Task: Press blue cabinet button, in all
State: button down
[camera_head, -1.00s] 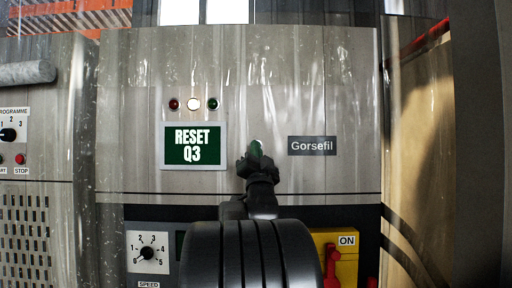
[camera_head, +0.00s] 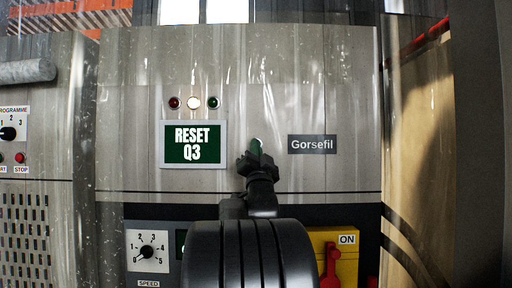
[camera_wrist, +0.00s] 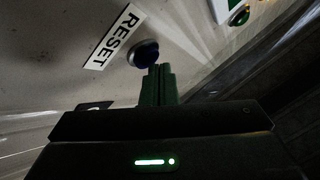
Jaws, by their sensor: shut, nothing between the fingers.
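In the head view the button is hidden behind my gripper (camera_head: 256,147). My gripper also shows in the wrist view (camera_wrist: 158,70), with its greenish fingers shut together and empty. The fingertips overlap the button's lower right edge in that picture. I cannot tell whether they touch it.
A screen reading RESET Q3 (camera_head: 194,145) sits left of my gripper, under red, lit white and green lamps (camera_head: 194,103). A Gorsefil plate (camera_head: 312,145) is to the right. Below are a speed dial (camera_head: 147,252) and a yellow ON switch box (camera_head: 347,262).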

jog(key=shift+w, duration=0.45)
dwell(0.8)
jog(key=shift+s+b, duration=0.15)
jog(key=shift+b, duration=0.15)
jog(key=shift+s+b, duration=0.55)
jog(key=shift+s, duration=0.2)
jog(key=s+b, duration=0.3)
jog(key=s, duration=0.2)
jog(key=shift+w, duration=0.1)
dwell(0.6)
